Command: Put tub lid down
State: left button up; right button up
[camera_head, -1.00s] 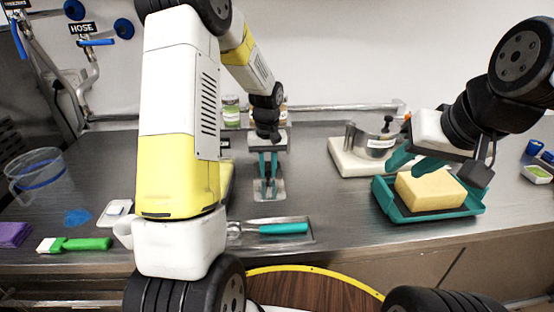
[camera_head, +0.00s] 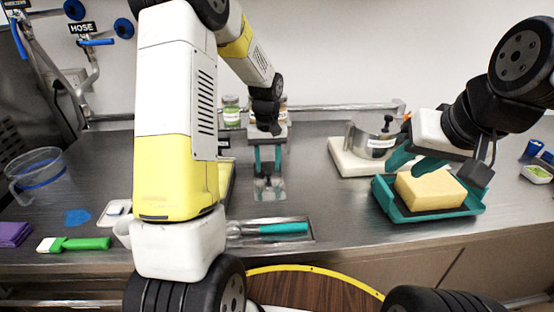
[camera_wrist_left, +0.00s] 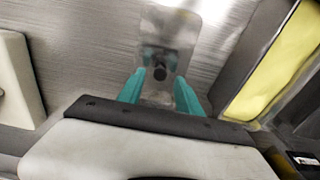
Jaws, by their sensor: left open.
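The tub lid (camera_head: 269,194) is a small clear rectangular plate with a dark knob. It appears to lie flat on the steel counter. It also shows in the left wrist view (camera_wrist_left: 178,28), with the knob near the fingertips. My left gripper (camera_head: 267,171) is open above the lid, its teal fingers apart on either side of the knob; they also show in the left wrist view (camera_wrist_left: 159,80). My right gripper (camera_head: 415,164) appears open, with its teal fingers apart just above a yellow block (camera_head: 431,189) in a teal tray (camera_head: 388,206).
A teal-handled scoop (camera_head: 284,229) lies on a tray in front of the lid. A metal pot (camera_head: 368,142) stands on a white board (camera_head: 345,163). A clear jug (camera_head: 38,176) and green brush (camera_head: 85,244) are left. Jars (camera_head: 231,112) stand behind. Counter right of the lid is clear.

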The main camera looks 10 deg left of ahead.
aim_at(268, 173)
pick_arm(q)
notch_tip(268, 173, up, 10)
jog(key=s+r+m+t+h, duration=0.1)
jog(key=s+r+m+t, duration=0.15)
jog(key=s+r, duration=0.85)
jog(key=s+d+m+t+h, duration=0.1)
jog(key=s+d+t, duration=0.1)
jog(key=s, duration=1.1)
jog(key=shift+s+f+t, duration=0.2)
jog(key=shift+f+t, duration=0.1)
jog(key=shift+t, duration=0.55)
jog(key=shift+d, duration=0.1)
